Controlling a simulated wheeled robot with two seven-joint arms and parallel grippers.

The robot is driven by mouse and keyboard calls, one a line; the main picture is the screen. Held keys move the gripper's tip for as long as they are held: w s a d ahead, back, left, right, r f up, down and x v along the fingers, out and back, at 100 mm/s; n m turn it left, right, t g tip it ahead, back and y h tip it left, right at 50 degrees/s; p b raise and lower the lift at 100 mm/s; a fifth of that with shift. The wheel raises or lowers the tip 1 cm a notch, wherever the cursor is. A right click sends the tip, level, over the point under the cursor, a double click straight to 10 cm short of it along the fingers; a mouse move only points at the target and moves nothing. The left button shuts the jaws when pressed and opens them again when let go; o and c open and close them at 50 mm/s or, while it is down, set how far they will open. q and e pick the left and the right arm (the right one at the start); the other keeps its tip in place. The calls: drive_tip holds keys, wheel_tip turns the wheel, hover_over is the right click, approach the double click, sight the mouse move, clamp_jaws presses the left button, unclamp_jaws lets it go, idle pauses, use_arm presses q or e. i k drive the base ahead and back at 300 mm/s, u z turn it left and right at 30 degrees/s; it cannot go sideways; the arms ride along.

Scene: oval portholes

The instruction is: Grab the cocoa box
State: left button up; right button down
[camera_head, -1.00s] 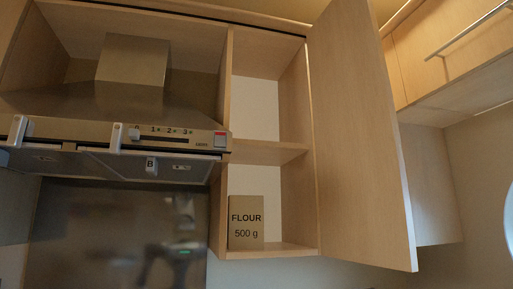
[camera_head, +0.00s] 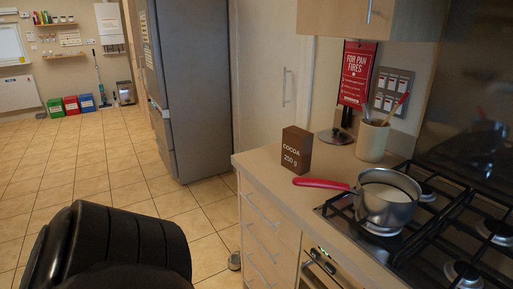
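The cocoa box (camera_head: 296,150) is a small dark brown carton marked "COCOA 250 g". It stands upright on the counter (camera_head: 264,168) near the counter's front left corner. Nothing covers its front. A black rounded part at the lower left is mine; no gripper fingers show in the view, so neither gripper can be placed relative to the box.
A utensil crock (camera_head: 372,141) and a lid (camera_head: 335,136) stand behind. Open tiled floor (camera_head: 120,165) lies left, beside a grey fridge (camera_head: 190,90).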

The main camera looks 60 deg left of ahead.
sight(297, 143)
drive_tip(key=u, duration=0.4)
drive_tip(key=k, duration=0.35)
drive_tip(key=u, duration=1.75)
